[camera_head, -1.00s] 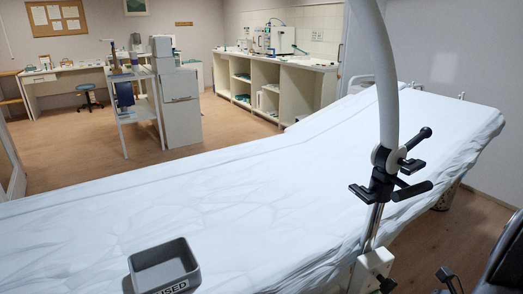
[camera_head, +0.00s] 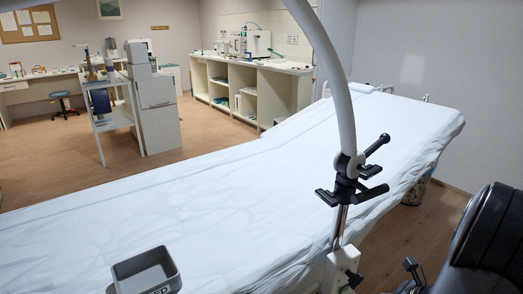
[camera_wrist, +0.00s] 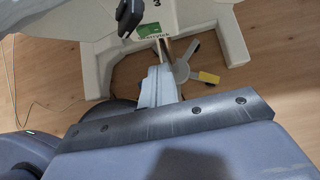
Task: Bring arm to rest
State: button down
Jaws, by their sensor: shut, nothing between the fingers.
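My arm shows as a dark, rounded link at the right edge of the head view, beside the couch. My gripper (camera_wrist: 160,74) shows in the wrist view as pale metal fingers held together beyond a dark plate, with nothing between them. It points down toward the floor and a white base frame. The gripper itself does not show in the head view. The couch (camera_head: 230,190) is covered with a white sheet and has its far right end raised. I cannot tell the gap between the fingers and the base frame.
A curved white pole with a black clamp (camera_head: 345,187) stands at the couch's near edge. A grey tray (camera_head: 145,270) sits on the couch. In the wrist view are a white base frame (camera_wrist: 236,42) and a yellow-tipped pedal (camera_wrist: 208,77). Wooden floor lies around them.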

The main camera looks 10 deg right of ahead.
jog(key=shift+b+x, duration=0.4)
jog(key=shift+x, duration=1.6)
jog(key=shift+s+a, duration=0.1)
jog(key=shift+a, duration=0.15)
